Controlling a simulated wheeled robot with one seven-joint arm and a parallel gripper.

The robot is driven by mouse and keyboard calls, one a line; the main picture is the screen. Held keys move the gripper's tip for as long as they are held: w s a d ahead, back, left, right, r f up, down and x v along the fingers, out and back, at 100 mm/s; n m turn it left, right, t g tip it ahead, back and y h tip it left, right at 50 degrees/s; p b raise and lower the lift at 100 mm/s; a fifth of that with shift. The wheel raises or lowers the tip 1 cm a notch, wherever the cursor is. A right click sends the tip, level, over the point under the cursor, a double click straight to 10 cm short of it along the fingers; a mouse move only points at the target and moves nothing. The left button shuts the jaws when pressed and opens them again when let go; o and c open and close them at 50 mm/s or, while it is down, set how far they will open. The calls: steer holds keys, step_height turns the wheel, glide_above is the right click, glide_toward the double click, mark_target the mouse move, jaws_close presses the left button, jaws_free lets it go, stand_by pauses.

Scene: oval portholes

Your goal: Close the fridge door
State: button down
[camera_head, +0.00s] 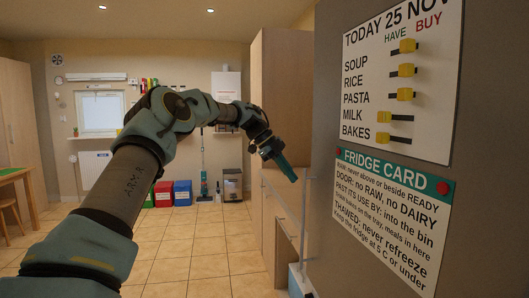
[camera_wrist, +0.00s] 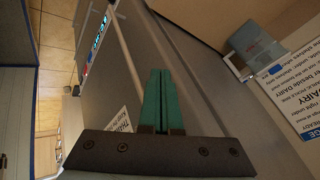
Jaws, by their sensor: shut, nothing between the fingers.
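A tall grey fridge panel (camera_head: 335,110) fills the right of the head view. It bears a shopping list and a fridge card (camera_head: 392,210). A thin upright handle bar (camera_head: 303,215) stands out past its left edge. I cannot tell how far the door is open. My gripper (camera_head: 291,176) is to the left of the panel, near the upper part of the bar, fingers pointing down and right. In the wrist view my gripper (camera_wrist: 160,72) has its teal fingers together, with nothing between them, over a grey surface (camera_wrist: 195,65). A pale bar (camera_wrist: 126,50) lies left of the fingers there. Contact cannot be told.
A tall wooden cabinet (camera_head: 283,90) stands behind my gripper. A green-topped table (camera_head: 14,172) is at the far left. The tiled floor (camera_head: 190,245) between is clear.

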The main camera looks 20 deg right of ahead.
steer(key=w+d+p+v, duration=0.1)
steer(key=w+v, duration=0.1)
steer(key=v, duration=0.7)
steer(key=shift+r, duration=0.25)
